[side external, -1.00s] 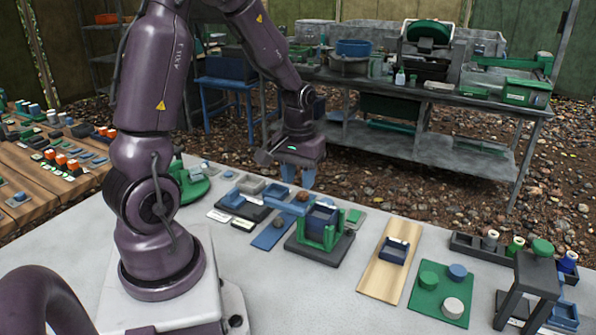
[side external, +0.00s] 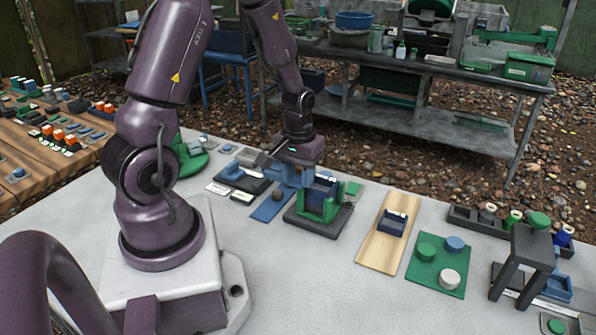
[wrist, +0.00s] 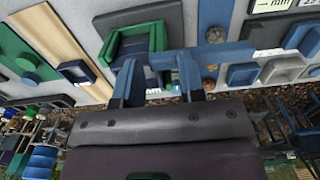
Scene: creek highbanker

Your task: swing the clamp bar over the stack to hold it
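A green clamp fixture (side external: 303,206) stands on a dark base plate (side external: 318,222) in the side view. A dark blue stack (side external: 323,188) sits between its green walls; the fixture also shows in the wrist view (wrist: 157,38). The blue clamp bar (wrist: 228,53) reaches sideways from the fixture, away from the stack. My gripper (side external: 293,183) is low over the bar, beside the fixture. In the wrist view its two blue fingers (wrist: 158,70) are apart, with part of the bar showing between them. Whether a finger touches the bar is unclear.
A wooden board with a dark blue tray (side external: 391,222) and a green mat with round pieces (side external: 431,277) lie to the right. A dark stand (side external: 527,255) is farther right. A blue strip (side external: 271,206) and small trays lie left of the fixture. The front tabletop is clear.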

